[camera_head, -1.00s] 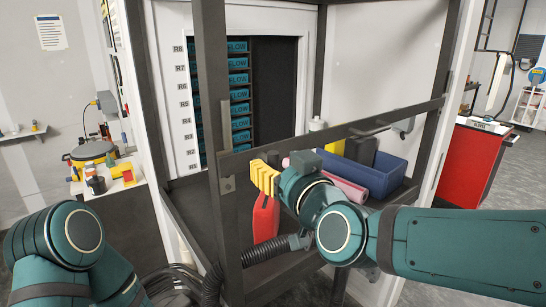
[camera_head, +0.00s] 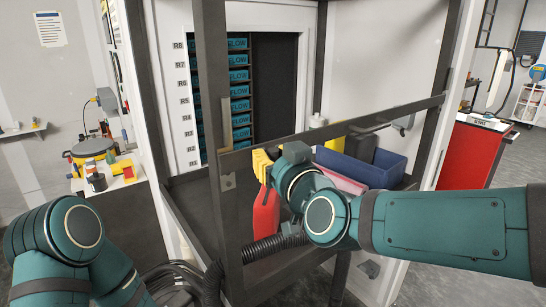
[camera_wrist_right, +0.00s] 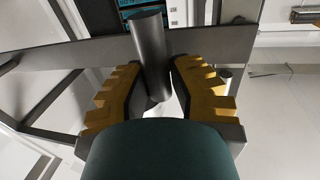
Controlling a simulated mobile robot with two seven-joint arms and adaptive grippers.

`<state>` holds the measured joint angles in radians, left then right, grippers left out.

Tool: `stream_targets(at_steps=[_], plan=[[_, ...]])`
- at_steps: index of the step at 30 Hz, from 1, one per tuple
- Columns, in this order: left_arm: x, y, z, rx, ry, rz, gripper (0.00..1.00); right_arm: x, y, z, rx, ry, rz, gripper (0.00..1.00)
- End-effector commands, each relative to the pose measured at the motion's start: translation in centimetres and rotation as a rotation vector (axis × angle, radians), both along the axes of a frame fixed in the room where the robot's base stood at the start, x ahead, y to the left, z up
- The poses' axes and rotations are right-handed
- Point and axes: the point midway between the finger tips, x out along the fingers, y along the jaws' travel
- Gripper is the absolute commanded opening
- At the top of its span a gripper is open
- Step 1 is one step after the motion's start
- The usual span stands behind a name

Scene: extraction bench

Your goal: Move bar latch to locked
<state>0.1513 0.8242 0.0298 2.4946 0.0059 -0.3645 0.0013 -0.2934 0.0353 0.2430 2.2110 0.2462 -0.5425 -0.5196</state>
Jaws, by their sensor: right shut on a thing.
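My right gripper (camera_head: 262,165) is at the left end of the dark crossbar (camera_head: 345,131) of the enclosure frame, beside its upright post. In the right wrist view its yellow ridged fingers (camera_wrist_right: 158,75) stand on both sides of a dark grey cylindrical bar (camera_wrist_right: 149,45), shut on it. This bar looks like the bar latch; a flat dark frame member (camera_wrist_right: 90,55) passes behind it. In the head view my gripper and wrist hide the held bar, so its latch position cannot be told. My left arm shows at the lower left; its gripper is out of view.
Behind the crossbar are a red container (camera_head: 265,213), a blue bin (camera_head: 385,172) and a pink roll (camera_head: 341,180). A black corrugated hose (camera_head: 268,247) runs below my right wrist. A hooked handle (camera_head: 403,123) is near the crossbar's right end.

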Motion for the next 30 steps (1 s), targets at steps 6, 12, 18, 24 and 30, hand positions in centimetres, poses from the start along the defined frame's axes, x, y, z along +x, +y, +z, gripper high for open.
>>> stream_targets(at_steps=[6,12,18,24,30], plan=[[0.0,0.0,-0.2,0.0,0.0,0.0,0.0,0.1,-0.2,0.0,0.026,0.018,-0.003,0.0],[0.0,0.0,-0.4,0.001,0.0,0.0,0.0,0.1,-0.2,0.0,0.056,0.039,-0.004,0.0],[0.0,0.0,-1.0,0.002,0.0,0.0,0.0,0.2,-0.3,-0.1,0.137,0.095,-0.005,0.0],[0.1,-0.1,-2.0,0.003,0.0,0.001,0.0,0.3,-0.5,-0.2,0.279,0.2,-0.005,0.0],[0.1,-0.1,-2.9,0.005,0.0,0.001,0.0,0.4,-0.6,-0.3,0.434,0.312,-0.005,0.0]])
